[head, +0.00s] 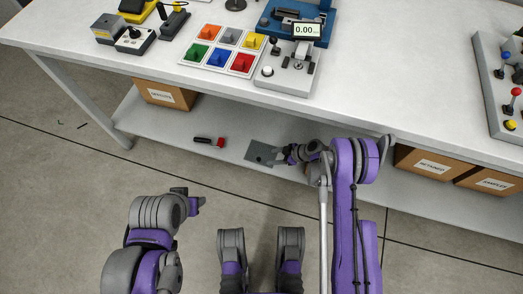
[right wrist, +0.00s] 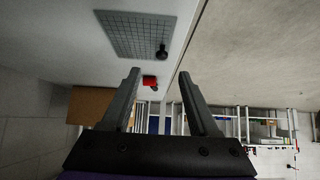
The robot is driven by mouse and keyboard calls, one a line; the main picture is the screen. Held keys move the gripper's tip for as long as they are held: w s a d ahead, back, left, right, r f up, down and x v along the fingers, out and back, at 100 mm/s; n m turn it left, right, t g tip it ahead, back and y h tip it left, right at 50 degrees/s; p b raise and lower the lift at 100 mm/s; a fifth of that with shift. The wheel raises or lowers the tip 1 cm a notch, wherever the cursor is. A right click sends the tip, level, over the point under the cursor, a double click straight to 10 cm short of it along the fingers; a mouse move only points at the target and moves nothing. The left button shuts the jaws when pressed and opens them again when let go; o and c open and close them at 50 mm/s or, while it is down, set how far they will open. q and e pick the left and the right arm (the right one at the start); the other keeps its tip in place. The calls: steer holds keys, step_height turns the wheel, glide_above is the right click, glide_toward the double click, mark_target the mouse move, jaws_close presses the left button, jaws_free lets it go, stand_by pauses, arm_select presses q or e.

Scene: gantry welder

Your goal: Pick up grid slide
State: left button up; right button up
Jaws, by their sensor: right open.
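The grid slide (head: 258,152) is a flat grey plate on the lower shelf under the table. In the right wrist view the grid slide (right wrist: 140,30) shows a ruled grid and a dark round knob (right wrist: 161,52) near one edge. My right gripper (head: 287,155) is at the slide's right side in the head view. In the right wrist view its fingers (right wrist: 159,76) stand apart with nothing between them, and the knob is beyond the tips. My left gripper (head: 198,202) is over the floor, away from the shelf; its jaws are too small to judge.
A black tool with a red end (head: 210,142) lies on the shelf left of the slide. Cardboard boxes stand on the shelf at left (head: 166,94) and right (head: 433,166). The tabletop (head: 400,80) overhangs the shelf and carries a tray of coloured blocks (head: 222,50) and instruments.

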mark_target(260, 159)
steer(key=x, duration=0.3)
steer(key=shift+s+b, duration=0.1)
steer(key=shift+b, duration=0.2)
steer(key=b+x, duration=0.2)
steer(key=x, duration=0.4)
steer(key=shift+d, duration=0.1)
steer(key=shift+c, duration=0.2)
jaws_close()
